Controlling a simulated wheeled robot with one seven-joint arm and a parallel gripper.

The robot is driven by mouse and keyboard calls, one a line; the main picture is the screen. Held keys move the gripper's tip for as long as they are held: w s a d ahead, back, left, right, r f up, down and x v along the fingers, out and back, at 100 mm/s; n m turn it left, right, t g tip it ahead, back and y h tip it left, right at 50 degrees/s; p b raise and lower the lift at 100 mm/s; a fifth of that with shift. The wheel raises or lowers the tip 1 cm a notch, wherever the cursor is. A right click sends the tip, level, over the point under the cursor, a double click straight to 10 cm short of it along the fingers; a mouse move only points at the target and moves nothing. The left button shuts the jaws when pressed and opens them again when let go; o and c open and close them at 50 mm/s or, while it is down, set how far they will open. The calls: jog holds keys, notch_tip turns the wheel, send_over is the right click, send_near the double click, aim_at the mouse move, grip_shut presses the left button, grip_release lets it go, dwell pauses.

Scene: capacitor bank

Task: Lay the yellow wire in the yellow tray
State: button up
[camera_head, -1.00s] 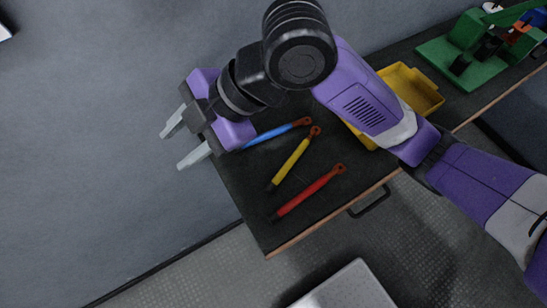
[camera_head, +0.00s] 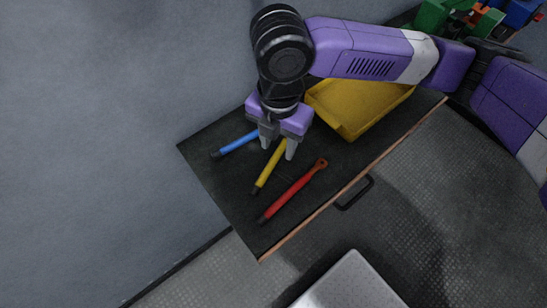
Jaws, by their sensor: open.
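The yellow wire (camera_head: 266,174) lies on the dark bench top between a blue wire and a red wire. Its upper end is hidden by my gripper. My gripper (camera_head: 277,152) points down with its fingers apart, one on each side of the yellow wire's upper part as seen here. I cannot tell how high the fingertips are above the bench. The yellow tray (camera_head: 344,128) stands on the bench to the right of my gripper. Its far side is partly hidden by my arm, and the part of its floor that shows looks empty.
The blue wire (camera_head: 236,145) lies left of the yellow one, close to my left finger. The red wire (camera_head: 292,192) lies to the right. Green equipment (camera_head: 432,17) stands at the far right of the bench. A wall borders the bench's left side.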

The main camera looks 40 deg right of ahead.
aim_at(276, 155)
jog(key=shift+w+f, duration=0.15)
jog(key=shift+f, duration=1.6)
jog(key=shift+a, duration=0.1)
grip_shut()
jog(key=shift+r, duration=0.1)
